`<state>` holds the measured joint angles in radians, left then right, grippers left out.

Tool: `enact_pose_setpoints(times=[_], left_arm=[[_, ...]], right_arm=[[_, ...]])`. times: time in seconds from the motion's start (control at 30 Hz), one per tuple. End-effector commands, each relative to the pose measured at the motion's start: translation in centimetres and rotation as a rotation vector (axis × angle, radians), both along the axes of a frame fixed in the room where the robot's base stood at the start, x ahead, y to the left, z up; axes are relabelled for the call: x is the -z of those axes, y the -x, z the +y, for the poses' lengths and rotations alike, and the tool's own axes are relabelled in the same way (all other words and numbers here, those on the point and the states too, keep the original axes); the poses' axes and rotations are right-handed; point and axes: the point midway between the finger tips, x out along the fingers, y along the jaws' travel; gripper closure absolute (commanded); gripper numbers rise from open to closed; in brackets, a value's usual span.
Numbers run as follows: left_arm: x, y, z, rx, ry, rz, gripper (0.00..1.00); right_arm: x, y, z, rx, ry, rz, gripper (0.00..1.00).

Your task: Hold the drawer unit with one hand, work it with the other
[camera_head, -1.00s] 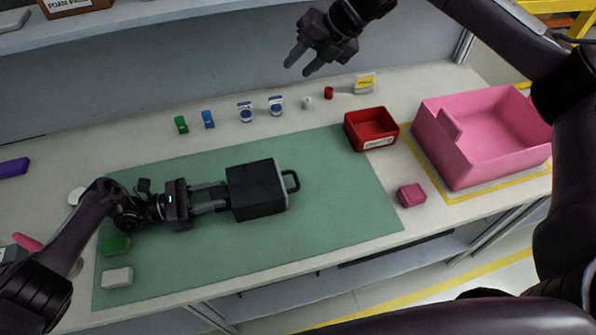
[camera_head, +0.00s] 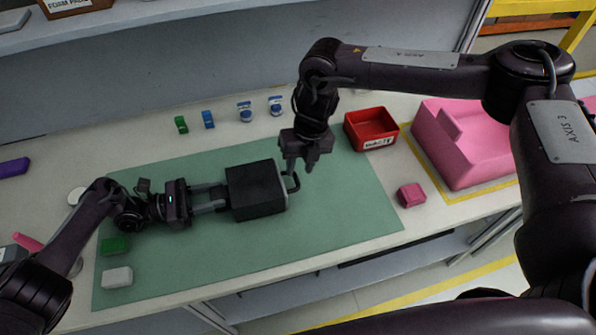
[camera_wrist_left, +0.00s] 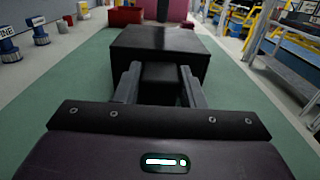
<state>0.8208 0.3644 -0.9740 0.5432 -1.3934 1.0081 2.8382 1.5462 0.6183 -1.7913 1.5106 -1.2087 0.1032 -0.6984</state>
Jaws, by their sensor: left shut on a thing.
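The black drawer unit (camera_head: 255,190) lies on the green mat (camera_head: 350,215), its handle (camera_head: 293,182) facing right. My left gripper (camera_head: 226,197) is shut on the unit's left end. In the left wrist view the unit (camera_wrist_left: 160,45) fills the space ahead, with the left gripper's fingers (camera_wrist_left: 160,85) either side of a narrower part of it. My right gripper (camera_head: 300,168) points down right at the handle, its fingertips overlapping the handle in the picture. I cannot tell whether its fingers touch the handle. The two fingers look apart.
A red bin (camera_head: 371,130) and a large pink bin (camera_head: 465,145) stand to the right, with a pink block (camera_head: 411,195) nearby. Small green (camera_head: 181,124) and blue (camera_head: 208,119) items stand behind the mat. Green (camera_head: 115,245) and white (camera_head: 117,277) blocks lie at the front left.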

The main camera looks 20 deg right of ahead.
Motion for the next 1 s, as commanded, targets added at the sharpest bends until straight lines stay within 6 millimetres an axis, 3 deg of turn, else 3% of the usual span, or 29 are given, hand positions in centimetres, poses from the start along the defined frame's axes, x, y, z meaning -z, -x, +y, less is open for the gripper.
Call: enact_pose_setpoints(times=[0.2,0.57,0.8,1.0], left_arm=[[0.0,0.0,0.0,0.0,0.0,0.0,1.0],[0.0,0.0,0.0,0.0,0.0,0.0,1.0],[0.0,0.0,0.0,0.0,0.0,0.0,1.0],[0.0,0.0,0.0,0.0,0.0,-0.001,1.0]], right_arm=[[2.5,0.0,0.4,0.0,0.0,-0.001,0.67],[3.0,0.0,0.5,0.0,-0.001,-0.002,0.67],[3.0,0.0,0.5,0.0,-0.001,-0.002,0.98],[2.9,0.0,0.5,0.0,-0.001,-0.002,1.0]])
